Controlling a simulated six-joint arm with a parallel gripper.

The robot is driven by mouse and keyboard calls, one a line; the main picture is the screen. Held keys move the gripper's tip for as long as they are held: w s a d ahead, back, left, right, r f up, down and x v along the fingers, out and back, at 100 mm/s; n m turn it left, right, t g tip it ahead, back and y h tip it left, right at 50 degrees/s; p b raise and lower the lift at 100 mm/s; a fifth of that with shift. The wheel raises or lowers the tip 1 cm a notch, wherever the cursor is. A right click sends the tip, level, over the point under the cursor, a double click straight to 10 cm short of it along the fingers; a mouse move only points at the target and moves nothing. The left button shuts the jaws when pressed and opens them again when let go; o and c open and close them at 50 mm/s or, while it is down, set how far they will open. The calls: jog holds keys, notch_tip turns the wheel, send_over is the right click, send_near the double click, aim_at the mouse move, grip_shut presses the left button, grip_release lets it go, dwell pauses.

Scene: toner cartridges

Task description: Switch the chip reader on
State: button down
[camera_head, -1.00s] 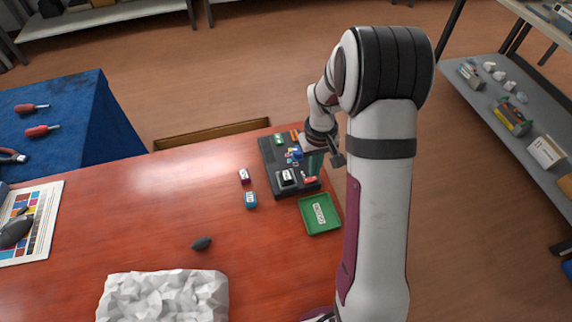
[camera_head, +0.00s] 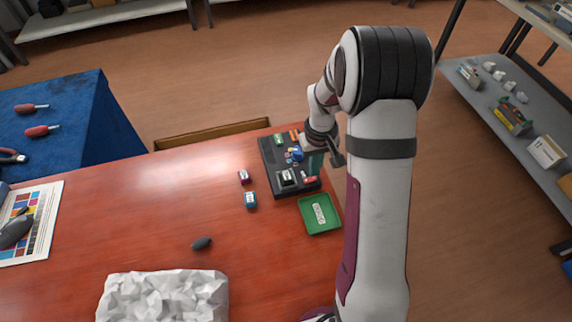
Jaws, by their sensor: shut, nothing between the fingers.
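A black device that looks like the chip reader (camera_head: 271,166) lies at the far right edge of the red-brown table. It carries green, orange, blue and red small parts and a dark block with a white face (camera_head: 286,177). Which part is its switch is too small to tell. My gripper (camera_head: 338,160) is at the right side of the device, near its far half, shut and empty. My arm hides part of the gripper and the area right of it. Whether the gripper touches the device cannot be told.
A green tray (camera_head: 331,228) with a white label stands just in front of the device. A magenta cartridge (camera_head: 244,176) and a blue cartridge (camera_head: 250,200) lie left of it. A dark oval object (camera_head: 202,243) and crumpled white material (camera_head: 165,298) lie nearer.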

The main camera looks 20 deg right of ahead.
jog(key=shift+f, duration=0.9)
dwell(0.3)
jog(key=shift+r, duration=3.5)
jog(key=s+a+r+m, duration=0.2)
jog(key=s+a+r, duration=0.4)
jog(key=s+r, duration=0.25)
jog(key=s+a+r+m+y, duration=0.1)
jog(key=s+a, duration=0.2)
jog(key=s, duration=0.5)
jog(key=s+a+r+m, duration=0.1)
jog(key=s+a+m, duration=0.1)
jog(key=s, duration=0.6)
jog(key=shift+s+a+r+m+y, duration=0.15)
jog(key=shift+s+a+m+y, duration=0.2)
jog(key=shift+a, duration=0.45)
